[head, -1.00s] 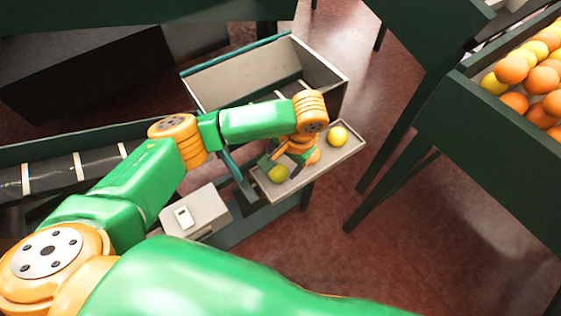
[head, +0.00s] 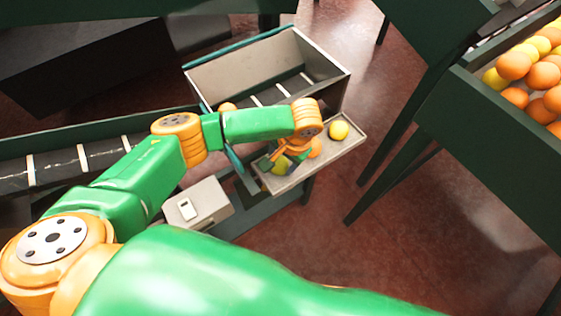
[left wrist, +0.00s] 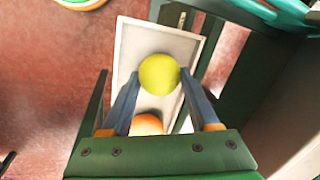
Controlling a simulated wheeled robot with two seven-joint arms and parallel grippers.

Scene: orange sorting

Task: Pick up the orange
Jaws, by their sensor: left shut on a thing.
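A yellow-green fruit (head: 280,168) is at the near end of a pale shallow tray (head: 327,157). My left gripper (head: 282,160) reaches down over it and partly hides it. In the left wrist view the yellow-green fruit (left wrist: 160,73) sits between the two fingertips of my left gripper (left wrist: 160,76), which is shut on it. An orange fruit (head: 315,147) lies on the tray beside the gripper. In the left wrist view the orange fruit (left wrist: 148,124) is partly hidden by the gripper's base. A yellow fruit (head: 339,130) lies at the tray's far end. My right gripper is not in view.
A grey open-topped bin (head: 235,80) stands behind the tray, at the end of a dark conveyor (head: 60,170). A grey box with a switch (head: 198,208) stands left of the tray. A green crate (head: 480,105) of mixed fruit is at the right.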

